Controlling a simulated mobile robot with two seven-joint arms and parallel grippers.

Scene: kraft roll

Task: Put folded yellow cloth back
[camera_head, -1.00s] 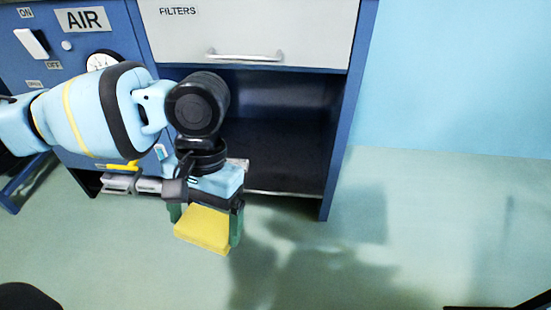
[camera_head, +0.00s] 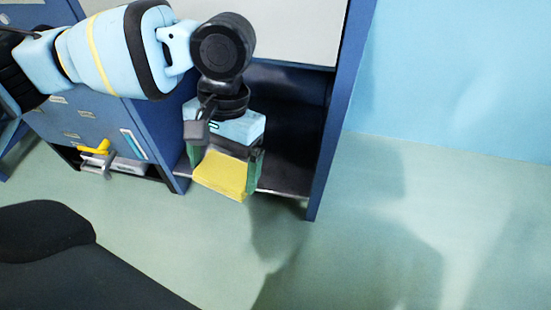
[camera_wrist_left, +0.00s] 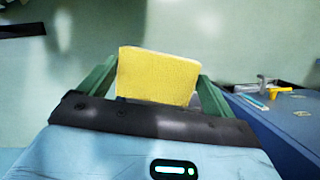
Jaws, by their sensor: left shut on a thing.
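The folded yellow cloth (camera_head: 222,176) is between the green fingers of my left gripper (camera_head: 226,170), which is shut on it. In the head view it is held in front of the open lower compartment (camera_head: 290,130) of the blue cabinet. In the left wrist view the cloth (camera_wrist_left: 157,76) stands between the two fingers of the gripper (camera_wrist_left: 155,85), with pale green floor behind it. My left gripper and arm hide part of the compartment. My right gripper is not in view.
The blue cabinet side panel (camera_head: 343,95) bounds the compartment on the right. A yellow-handled tool (camera_head: 97,148) is at the cabinet's lower left. A dark rounded shape (camera_head: 45,235) fills the lower left. The floor (camera_head: 380,220) at right is clear.

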